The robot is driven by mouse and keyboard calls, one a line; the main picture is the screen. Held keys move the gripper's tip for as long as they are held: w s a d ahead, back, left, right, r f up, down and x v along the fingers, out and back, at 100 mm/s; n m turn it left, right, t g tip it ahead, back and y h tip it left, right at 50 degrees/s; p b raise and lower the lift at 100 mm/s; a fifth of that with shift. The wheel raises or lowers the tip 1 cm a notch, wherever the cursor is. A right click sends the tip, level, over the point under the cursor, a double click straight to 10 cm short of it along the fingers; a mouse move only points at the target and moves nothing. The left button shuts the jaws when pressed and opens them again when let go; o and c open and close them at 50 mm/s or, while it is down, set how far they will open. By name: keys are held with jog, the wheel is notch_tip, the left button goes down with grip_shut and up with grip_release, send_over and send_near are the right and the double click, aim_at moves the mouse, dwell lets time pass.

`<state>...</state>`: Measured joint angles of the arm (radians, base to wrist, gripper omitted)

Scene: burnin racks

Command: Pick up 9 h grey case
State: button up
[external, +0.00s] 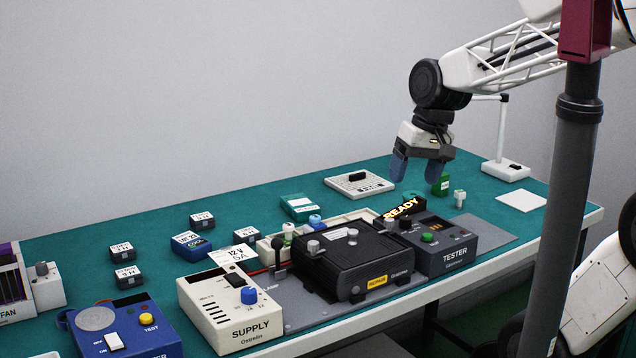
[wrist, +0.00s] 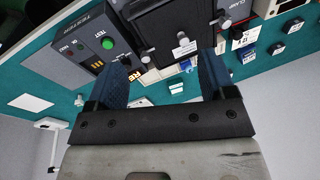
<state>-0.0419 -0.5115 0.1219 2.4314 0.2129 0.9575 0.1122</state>
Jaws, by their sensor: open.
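Several small dark grey cases with white labels stand on the left part of the green bench: one at the back (external: 202,220), one near the blue case (external: 247,236), and two at the left, a rear one (external: 122,252) and a front one (external: 128,277). Their labels are too small to read, so I cannot tell which is 9 h. Small dark cases also show at the upper right of the wrist view (wrist: 277,48). My gripper (external: 416,172) is open and empty above the bench's right part, far from the cases. Its blue fingers show in the wrist view (wrist: 162,76).
The supply (external: 229,310), black clamp box (external: 357,262) and tester (external: 448,242) line the front. A blue cooler case (external: 190,247) stands among the grey cases. A blue switch box (external: 122,328) and fan unit (external: 14,290) stand left. The back-left bench is clear.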

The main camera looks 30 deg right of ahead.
jog(key=w+a+f+m+g+y, duration=0.1)
jog(key=w+a+f+m+y, duration=0.25)
jog(key=w+a, duration=0.55)
jog(key=w+a+f+m+g+y, duration=0.1)
jog(key=w+a+f+m+y, duration=0.25)
jog(key=w+a, duration=0.6)
jog(key=w+a+f+m+g+y, duration=0.15)
jog(key=w+a+f+m, duration=0.25)
jog(key=w+a, duration=0.5)
jog(key=m+t+y, duration=0.2)
jog(key=m+y, duration=0.1)
jog(key=m, duration=0.2)
send_near(130, 271)
jog(key=v, duration=0.3)
jog(key=shift+s+a+r, duration=0.1)
jog(key=shift+s, duration=0.05)
jog(key=shift+a+f, duration=0.25)
jog(key=shift+x, duration=3.4)
jog(key=shift+a, duration=0.1)
jog(key=shift+x, duration=2.5)
